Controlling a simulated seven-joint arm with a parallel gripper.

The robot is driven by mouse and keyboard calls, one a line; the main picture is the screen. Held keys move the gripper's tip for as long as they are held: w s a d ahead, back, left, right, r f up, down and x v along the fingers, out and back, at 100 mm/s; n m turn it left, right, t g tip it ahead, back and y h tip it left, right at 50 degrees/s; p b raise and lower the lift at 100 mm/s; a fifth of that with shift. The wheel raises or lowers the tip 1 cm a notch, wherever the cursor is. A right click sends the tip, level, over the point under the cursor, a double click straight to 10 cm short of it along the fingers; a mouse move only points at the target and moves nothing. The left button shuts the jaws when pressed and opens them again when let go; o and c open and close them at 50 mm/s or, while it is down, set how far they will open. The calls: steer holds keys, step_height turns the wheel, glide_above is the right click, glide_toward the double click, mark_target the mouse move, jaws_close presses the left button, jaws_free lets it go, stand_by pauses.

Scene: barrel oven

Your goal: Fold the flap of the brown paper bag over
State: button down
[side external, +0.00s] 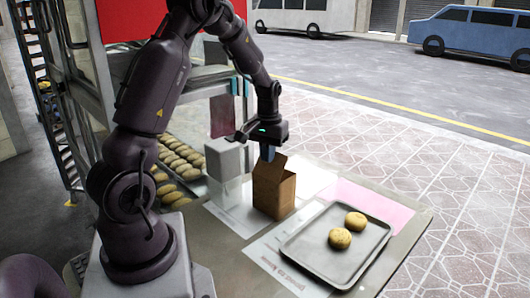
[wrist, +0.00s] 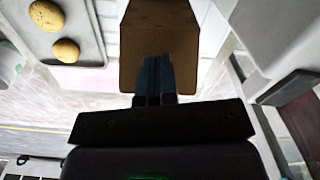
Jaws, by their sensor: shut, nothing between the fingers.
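The brown paper bag (side external: 272,192) stands upright on the table in the side view. Its flap (side external: 270,166) sticks up at the top. My gripper (side external: 267,153) is just above and behind the top of the bag, pointing down, with its fingers at the flap. In the wrist view the bag's brown flap (wrist: 160,28) fills the top middle. My gripper (wrist: 155,60) shows there with its blue fingers shut together in front of the flap. I cannot tell whether the fingers touch it. The inside of the bag is hidden.
A grey tray (side external: 310,262) with two round breads (side external: 340,238) lies right of the bag. A white box (side external: 229,158) stands behind and left of it. Several breads (side external: 178,163) lie in a case at the left. Printed sheets (side external: 236,217) lie on the table.

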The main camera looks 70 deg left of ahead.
mark_target(277, 155)
steer(key=shift+w+a+f, duration=0.1)
steer(key=shift+w+a, duration=0.3)
steer(key=shift+w, duration=0.35)
steer(key=shift+w+a+f, duration=0.3)
steer(key=shift+w+a, duration=0.05)
steer(key=shift+w, duration=0.15)
steer(key=shift+w+a+f, duration=0.3)
steer(key=shift+w, duration=0.15)
steer(key=shift+f, duration=0.4)
step_height(277, 155, up, 9)
stand_by(0.7)
